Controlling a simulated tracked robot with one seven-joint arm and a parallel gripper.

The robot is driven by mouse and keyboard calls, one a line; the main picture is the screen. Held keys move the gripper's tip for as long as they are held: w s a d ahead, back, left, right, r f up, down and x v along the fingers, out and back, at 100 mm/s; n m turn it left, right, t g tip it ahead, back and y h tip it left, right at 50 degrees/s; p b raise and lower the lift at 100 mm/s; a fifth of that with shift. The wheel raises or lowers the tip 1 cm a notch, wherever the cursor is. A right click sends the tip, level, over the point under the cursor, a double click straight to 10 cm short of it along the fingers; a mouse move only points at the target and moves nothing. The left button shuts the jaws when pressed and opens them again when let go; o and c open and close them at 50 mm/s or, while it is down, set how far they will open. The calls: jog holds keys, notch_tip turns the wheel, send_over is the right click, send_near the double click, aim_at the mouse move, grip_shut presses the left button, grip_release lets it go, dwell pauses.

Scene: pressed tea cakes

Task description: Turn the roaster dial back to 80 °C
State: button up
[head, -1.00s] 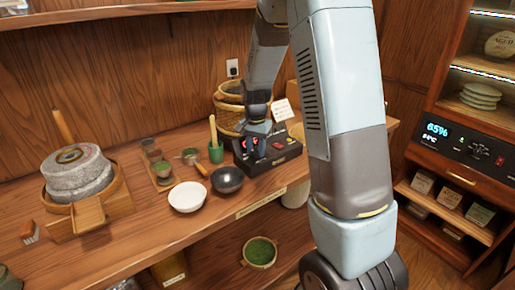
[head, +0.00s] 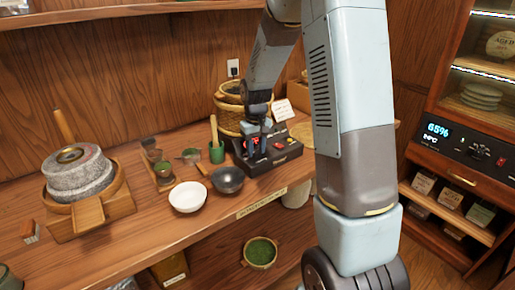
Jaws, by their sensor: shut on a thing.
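The roaster (head: 284,157) is a low black box with red lit parts on its panel, on the wooden counter, with a woven basket behind it. My gripper (head: 258,152) points down onto the middle of the roaster's panel. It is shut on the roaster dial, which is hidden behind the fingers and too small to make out. The dial's setting cannot be read. A red display (head: 249,147) is partly covered by my fingers. A red part (head: 279,146) shows just right of the gripper.
A dark bowl (head: 228,180), a white bowl (head: 188,197) and a green whisk holder (head: 216,153) stand left of the roaster. A small sign (head: 283,109) stands behind it. A stone mill (head: 78,175) is far left. A cabinet (head: 455,140) stands right.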

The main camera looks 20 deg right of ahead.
aim_at(256, 151)
jog(key=shift+n, duration=0.7)
jog(key=shift+s, duration=0.1)
jog(key=o, duration=1)
jog(key=shift+o, duration=0.2)
notch_tip(256, 151, up, 14)
jog(key=shift+f, duration=0.2)
